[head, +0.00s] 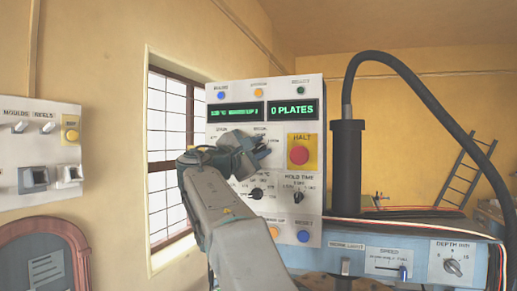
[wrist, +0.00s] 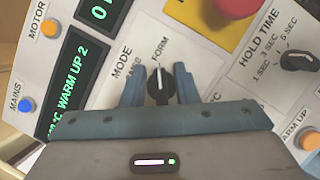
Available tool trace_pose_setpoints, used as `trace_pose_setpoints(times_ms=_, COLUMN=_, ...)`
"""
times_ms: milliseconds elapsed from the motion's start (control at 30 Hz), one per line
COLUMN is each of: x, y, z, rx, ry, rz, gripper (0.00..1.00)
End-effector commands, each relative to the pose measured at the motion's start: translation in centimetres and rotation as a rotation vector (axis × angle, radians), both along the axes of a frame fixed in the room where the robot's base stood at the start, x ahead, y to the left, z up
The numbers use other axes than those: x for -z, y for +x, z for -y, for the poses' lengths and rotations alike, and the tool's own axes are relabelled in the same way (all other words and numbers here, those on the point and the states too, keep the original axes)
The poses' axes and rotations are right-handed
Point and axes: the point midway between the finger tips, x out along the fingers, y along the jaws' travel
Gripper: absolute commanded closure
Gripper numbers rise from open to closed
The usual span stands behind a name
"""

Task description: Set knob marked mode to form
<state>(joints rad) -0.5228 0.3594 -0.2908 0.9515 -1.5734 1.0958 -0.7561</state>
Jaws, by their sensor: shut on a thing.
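The mode knob (wrist: 159,92) is a small black knob with a white pointer line, on the white control panel (wrist: 100,75) under the word MODE. In the wrist view its pointer points up the picture, towards the word FORM; another label to the left is partly hidden by a finger. My gripper (wrist: 160,84) has one blue-grey finger on each side of the knob and is shut on it. In the head view my gripper (head: 254,153) is against the panel's left-middle part and hides the knob.
A red HALT button (head: 299,155) on a yellow plate sits right of my gripper. The hold time knob (head: 298,196) and another black knob (head: 257,193) are below. Green displays (head: 293,109) read WARM UP and 0 PLATES. A black cylinder with a hose (head: 346,165) stands to the right.

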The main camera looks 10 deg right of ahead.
Motion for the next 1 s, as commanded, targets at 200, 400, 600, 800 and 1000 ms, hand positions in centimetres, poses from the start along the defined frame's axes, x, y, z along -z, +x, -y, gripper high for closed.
trace_pose_setpoints(times_ms=200, x=0.1, y=0.0, z=0.0, rx=-0.001, ry=0.001, rz=-0.002, gripper=0.66)
trace_pose_setpoints(times_ms=400, x=0.1, y=0.0, z=-0.1, rx=-0.001, ry=0.000, rz=-0.001, gripper=0.66)
trace_pose_setpoints(times_ms=600, x=0.8, y=-1.0, z=-1.4, rx=-0.004, ry=0.000, rz=-0.002, gripper=0.66)
trace_pose_setpoints(times_ms=800, x=1.9, y=-3.9, z=-4.7, rx=-0.006, ry=0.001, rz=-0.001, gripper=0.66)
trace_pose_setpoints(times_ms=1000, x=2.7, y=-6.7, z=-7.9, rx=-0.005, ry=0.001, rz=-0.002, gripper=0.66)
